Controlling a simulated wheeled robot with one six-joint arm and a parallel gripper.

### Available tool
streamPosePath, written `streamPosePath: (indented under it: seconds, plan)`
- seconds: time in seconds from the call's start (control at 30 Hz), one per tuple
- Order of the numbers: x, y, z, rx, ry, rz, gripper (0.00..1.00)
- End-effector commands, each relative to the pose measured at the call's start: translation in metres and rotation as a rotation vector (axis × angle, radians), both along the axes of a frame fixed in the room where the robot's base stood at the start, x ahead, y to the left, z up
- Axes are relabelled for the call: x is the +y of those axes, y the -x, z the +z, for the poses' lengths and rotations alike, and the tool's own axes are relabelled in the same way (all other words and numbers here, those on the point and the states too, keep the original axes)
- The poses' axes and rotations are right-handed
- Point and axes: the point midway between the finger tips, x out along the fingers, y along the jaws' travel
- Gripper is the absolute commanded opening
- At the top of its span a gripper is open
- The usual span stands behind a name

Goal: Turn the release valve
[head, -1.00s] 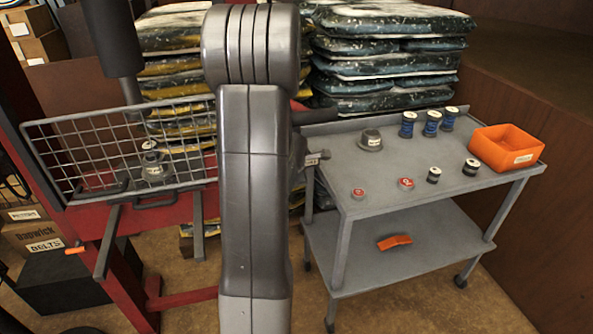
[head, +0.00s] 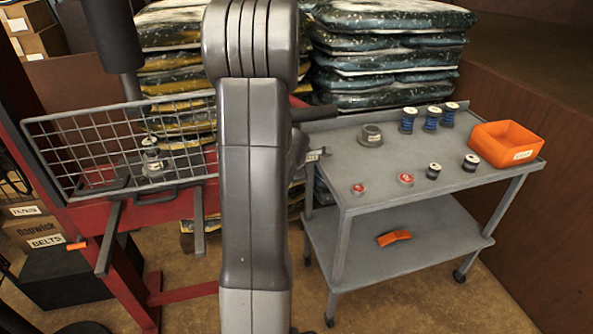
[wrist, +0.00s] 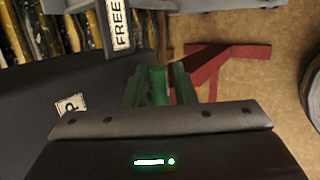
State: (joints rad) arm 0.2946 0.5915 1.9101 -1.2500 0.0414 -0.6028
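My gripper (wrist: 158,84) shows in the wrist view as two dark green fingers ahead of a grey plate with a green light. A brighter green upright piece (wrist: 158,86), which looks like the release valve's handle, stands between the fingers and fills most of the gap. They appear shut on it. Its far end and mounting are hard to make out. A white label reading "FREE" (wrist: 120,24) sits on a grey part just above and left of the fingers. In the head view my own arm hides the gripper and the valve.
A red lift frame (head: 120,280) with a wire basket (head: 60,150) stands left. Stacked bags (head: 385,50) fill the back. Bare floor lies before the cart.

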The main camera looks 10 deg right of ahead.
Motion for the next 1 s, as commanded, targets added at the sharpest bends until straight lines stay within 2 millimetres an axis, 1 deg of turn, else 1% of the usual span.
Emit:
streamPosePath:
  seconds: [0.07,0.17,0.4,0.6,1.0]
  plan:
    - [0.0,0.0,0.002,-0.001,0.0,0.0,0.24]
    - [0.002,0.004,0.01,-0.002,0.001,0.0,0.24]
    - [0.01,0.025,0.043,-0.001,0.0,0.0,0.24]
    - [0.015,0.038,0.059,-0.001,0.0,0.0,0.24]
    - [0.016,0.041,0.06,0.0,0.0,0.0,0.24]
